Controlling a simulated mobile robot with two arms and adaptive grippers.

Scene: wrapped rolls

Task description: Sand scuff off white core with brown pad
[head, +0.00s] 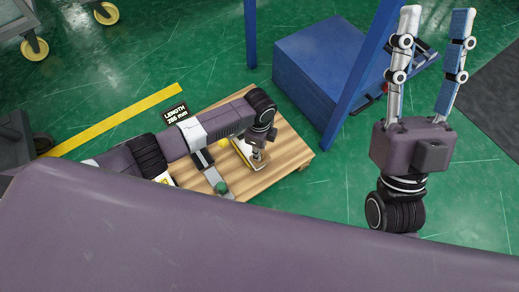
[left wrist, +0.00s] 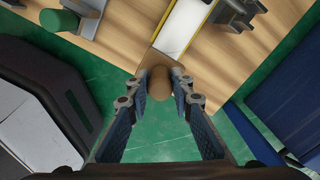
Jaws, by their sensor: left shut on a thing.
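The white core (left wrist: 185,25) lies on the wooden surface (left wrist: 125,35), with yellow along its edge in the left wrist view. Part of it shows in the head view (head: 240,151), largely hidden by my left arm. My left gripper (left wrist: 161,76) is shut on a brown pad (left wrist: 160,82), which sits between its fingertips by the near end of the core. I cannot tell whether the pad touches the core. No scuff is clear at this size. My right gripper (head: 436,14) is raised at the right, open and empty, its fingers apart.
A green cylinder (left wrist: 60,20) and a grey bracket (left wrist: 238,12) are on the wood either side of the core. A black length label (head: 175,113) shows beside my left arm. A blue box (head: 315,75) and blue posts (head: 352,90) stand behind. Green floor surrounds the wood.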

